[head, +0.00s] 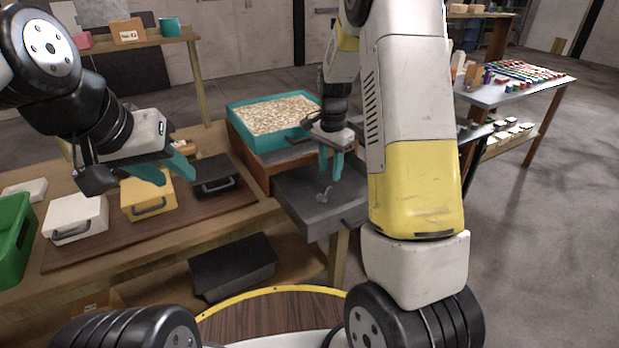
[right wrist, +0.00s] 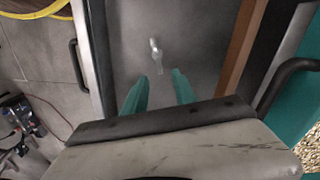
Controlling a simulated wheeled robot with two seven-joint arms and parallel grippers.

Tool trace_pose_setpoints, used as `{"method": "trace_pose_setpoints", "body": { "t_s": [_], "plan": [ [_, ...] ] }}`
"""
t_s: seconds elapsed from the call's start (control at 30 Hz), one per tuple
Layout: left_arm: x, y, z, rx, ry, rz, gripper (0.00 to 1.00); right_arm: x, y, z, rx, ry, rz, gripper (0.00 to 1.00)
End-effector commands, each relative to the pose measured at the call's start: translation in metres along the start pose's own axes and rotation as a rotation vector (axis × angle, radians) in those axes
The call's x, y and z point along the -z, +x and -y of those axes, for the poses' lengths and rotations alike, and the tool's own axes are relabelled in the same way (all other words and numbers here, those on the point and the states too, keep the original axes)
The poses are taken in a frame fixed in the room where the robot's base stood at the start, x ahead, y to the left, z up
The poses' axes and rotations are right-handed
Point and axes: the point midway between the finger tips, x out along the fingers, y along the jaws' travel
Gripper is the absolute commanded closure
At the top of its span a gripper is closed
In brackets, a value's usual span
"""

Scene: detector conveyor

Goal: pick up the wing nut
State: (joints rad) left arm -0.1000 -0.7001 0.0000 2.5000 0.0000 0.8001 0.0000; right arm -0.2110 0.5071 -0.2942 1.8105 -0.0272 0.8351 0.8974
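A small grey metal piece, which looks like the wing nut (head: 325,194), lies on the floor of the open grey drawer (head: 288,197). It also shows in the right wrist view (right wrist: 156,55), a little beyond my fingertips and between their lines. My right gripper (head: 331,176) is over the drawer, pointing down, with its teal fingers apart and nothing between them. It also shows in the right wrist view (right wrist: 157,82). My left gripper (head: 172,172) is above the yellow and black boxes, its teal fingers apart and empty.
A teal tray of pale pellets (head: 232,112) stands on the unit behind the drawer. White (head: 76,219), yellow (head: 148,197) and black (head: 214,176) handled boxes stand on a brown board at left. A green bin (head: 14,240) is at far left. The drawer walls surround the piece.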

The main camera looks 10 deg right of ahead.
Motion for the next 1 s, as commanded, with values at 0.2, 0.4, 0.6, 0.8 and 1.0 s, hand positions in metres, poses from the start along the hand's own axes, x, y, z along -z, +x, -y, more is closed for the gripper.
{"method": "trace_pose_setpoints", "body": {
  "t_s": [0.2,0.4,0.6,0.8,1.0],
  "plan": [
    [0.0,0.0,0.0,0.0,0.0,0.0,0.64,0.0,0.026,0.0,-0.001,0.0,0.002,0.67],
    [0.0,0.0,0.0,0.0,0.0,0.0,0.64,0.002,0.056,0.0,-0.002,-0.001,0.003,0.67],
    [0.0,0.0,0.0,0.0,0.0,0.0,0.64,0.002,0.068,0.0,0.001,-0.002,0.001,0.67],
    [0.0,0.0,0.0,0.0,0.0,0.0,0.64,0.002,0.068,0.0,0.001,-0.003,0.001,0.73],
    [0.0,0.0,0.0,0.0,0.0,0.0,0.64,0.002,0.068,0.0,0.001,-0.003,0.001,1.0]
  ]
}}
